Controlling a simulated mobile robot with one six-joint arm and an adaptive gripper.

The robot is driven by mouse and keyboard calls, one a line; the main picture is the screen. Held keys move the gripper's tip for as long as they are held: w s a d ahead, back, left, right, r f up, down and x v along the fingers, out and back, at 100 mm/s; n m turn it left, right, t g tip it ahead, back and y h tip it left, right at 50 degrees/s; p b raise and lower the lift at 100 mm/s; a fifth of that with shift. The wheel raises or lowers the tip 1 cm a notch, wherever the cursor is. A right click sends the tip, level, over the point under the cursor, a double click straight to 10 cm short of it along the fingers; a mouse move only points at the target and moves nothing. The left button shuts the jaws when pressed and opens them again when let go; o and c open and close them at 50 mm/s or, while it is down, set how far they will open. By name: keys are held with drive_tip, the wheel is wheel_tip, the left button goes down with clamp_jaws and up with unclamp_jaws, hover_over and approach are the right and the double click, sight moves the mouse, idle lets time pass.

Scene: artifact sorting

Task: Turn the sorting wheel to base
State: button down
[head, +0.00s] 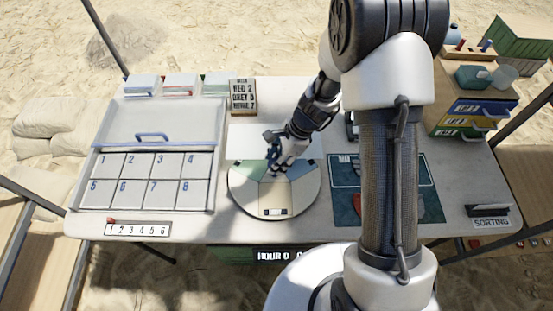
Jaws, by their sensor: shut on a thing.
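The sorting wheel (297,203) is a round disc on the table, with pale green, blue-grey and cream sectors and small dark-and-white labels near its rim. My gripper (275,170) is low over the upper middle of the wheel, shut on a part there. The part in its jaws is mostly hidden by the gripper and too small to make out. One label (273,212) lies at the near edge of the wheel.
Left of the wheel stands a tray (221,150) with numbered squares and a blue handle. A small sign (242,96) stands behind. A dark teal mat (345,207) lies right, partly behind my arm. A drawer cabinet (452,90) stands at the back right.

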drive_tip(key=shift+n, duration=0.3)
drive_tip(key=n+g+p, duration=0.1)
drive_tip(key=n, duration=0.1)
drive_tip(key=n+g+p, duration=0.1)
drive_tip(key=n+p, duration=0.1)
drive_tip(key=shift+w+n+h, duration=0.15)
drive_tip(key=shift+n+h, duration=0.15)
drive_tip(key=shift+n, duration=0.1)
drive_tip(key=n+g+h, duration=0.1)
drive_tip(key=n, duration=0.2)
drive_tip(key=n+h+p, duration=0.1)
drive_tip(key=n, duration=0.2)
drive_tip(key=shift+w+a+g, duration=0.1)
drive_tip(key=shift+a+g, duration=0.1)
drive_tip(key=shift+g, duration=0.2)
drive_tip(key=n+h, duration=0.1)
drive_tip(key=n, duration=0.2)
drive_tip(key=n+h, duration=0.1)
drive_tip(key=n, duration=0.2)
drive_tip(key=shift+a+n+p, duration=0.2)
drive_tip(key=shift+n+p, duration=0.2)
drive_tip(key=n+h, duration=0.2)
drive_tip(key=n, duration=0.3)
drive_tip(key=shift+p, duration=0.3)
drive_tip(key=shift+n+h, duration=0.3)
drive_tip(key=shift+n, duration=0.1)
drive_tip(key=c, duration=1.1)
unclamp_jaws()
